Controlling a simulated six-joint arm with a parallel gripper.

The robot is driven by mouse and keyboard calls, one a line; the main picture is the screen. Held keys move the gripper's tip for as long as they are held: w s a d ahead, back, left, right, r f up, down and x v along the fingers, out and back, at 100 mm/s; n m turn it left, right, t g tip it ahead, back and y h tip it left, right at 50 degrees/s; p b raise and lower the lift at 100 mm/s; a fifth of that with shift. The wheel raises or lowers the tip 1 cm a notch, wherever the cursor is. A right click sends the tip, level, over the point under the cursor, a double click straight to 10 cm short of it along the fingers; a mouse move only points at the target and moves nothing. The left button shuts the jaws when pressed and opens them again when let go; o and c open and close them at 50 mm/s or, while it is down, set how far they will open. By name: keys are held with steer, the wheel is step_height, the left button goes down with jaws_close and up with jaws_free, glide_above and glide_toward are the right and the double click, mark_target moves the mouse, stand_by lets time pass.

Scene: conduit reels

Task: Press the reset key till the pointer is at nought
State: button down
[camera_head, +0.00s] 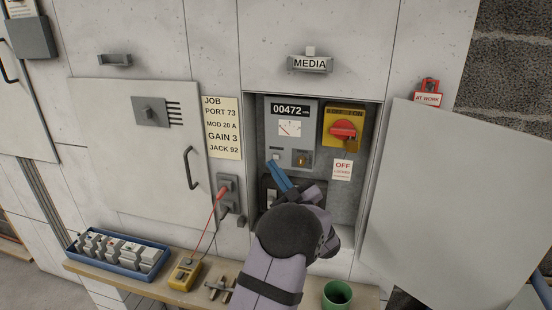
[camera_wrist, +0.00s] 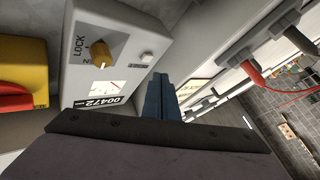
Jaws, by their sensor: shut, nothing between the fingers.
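The grey meter unit (camera_head: 312,107) is in the open cabinet recess. It has a counter (camera_head: 290,110) reading 00472 and a white dial (camera_head: 289,128) with a thin reddish pointer; its exact reading is too small to tell. A small pale square key (camera_head: 276,157), seemingly the reset key, is at the unit's lower left; it also shows in the wrist view (camera_wrist: 147,58). An ochre knob marked LOCK (camera_wrist: 100,54) is beside it. My gripper (camera_head: 277,168) has its blue fingers shut and empty, just below the key; its tips (camera_wrist: 161,76) appear apart from the key.
A yellow switch with red handle and padlock (camera_head: 343,127) is right of the meter. The open cabinet door (camera_head: 455,195) stands at the right. A socket with red lead (camera_head: 228,190) is at the left. The shelf holds a blue tray (camera_head: 119,271), yellow tester (camera_head: 185,273) and green cup (camera_head: 337,294).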

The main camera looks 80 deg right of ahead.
steer(key=shift+a, duration=1.8)
